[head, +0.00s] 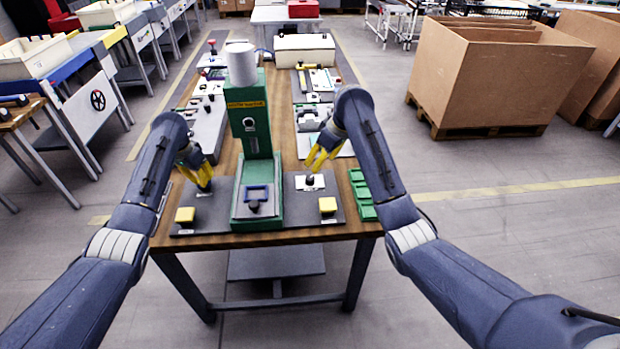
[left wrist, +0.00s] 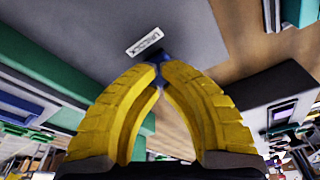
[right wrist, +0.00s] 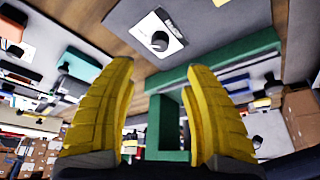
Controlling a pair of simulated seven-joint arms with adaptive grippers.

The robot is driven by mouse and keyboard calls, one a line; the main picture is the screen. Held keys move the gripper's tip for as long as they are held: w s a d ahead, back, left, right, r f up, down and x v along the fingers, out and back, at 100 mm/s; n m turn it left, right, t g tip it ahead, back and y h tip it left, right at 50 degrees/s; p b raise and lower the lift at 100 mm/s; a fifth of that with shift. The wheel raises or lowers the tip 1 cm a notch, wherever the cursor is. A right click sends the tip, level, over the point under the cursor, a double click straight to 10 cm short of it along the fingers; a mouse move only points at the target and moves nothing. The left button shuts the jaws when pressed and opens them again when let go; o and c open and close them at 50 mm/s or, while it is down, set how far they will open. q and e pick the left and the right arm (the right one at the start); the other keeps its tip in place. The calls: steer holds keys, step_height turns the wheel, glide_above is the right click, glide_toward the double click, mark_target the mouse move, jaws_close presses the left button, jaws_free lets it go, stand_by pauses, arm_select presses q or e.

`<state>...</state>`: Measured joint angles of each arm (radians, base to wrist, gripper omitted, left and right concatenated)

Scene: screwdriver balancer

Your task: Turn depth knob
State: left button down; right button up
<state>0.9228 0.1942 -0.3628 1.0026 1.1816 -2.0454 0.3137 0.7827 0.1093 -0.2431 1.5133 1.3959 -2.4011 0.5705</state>
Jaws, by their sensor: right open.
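The depth knob (head: 309,181) is a small black knob on a white label plate, on the right part of the grey panel (head: 290,213). In the right wrist view, the knob (right wrist: 159,41) stands just beyond the fingertips. My right gripper (head: 313,163) is open and empty, above and slightly behind the knob, apart from it. My left gripper (head: 205,186) is low over the left part of the panel.
A green press (head: 250,115) with a white cylinder stands mid-table between my arms. Yellow buttons (head: 185,215) (head: 328,205) sit at the panel's front corners. Green bins (head: 362,195) line the right table edge. Tools and parts cover the table behind.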

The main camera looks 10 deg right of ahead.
mark_target(310, 177)
steer(key=x, duration=1.1)
steer(key=shift+f, duration=0.2)
steer(key=shift+c, duration=0.4)
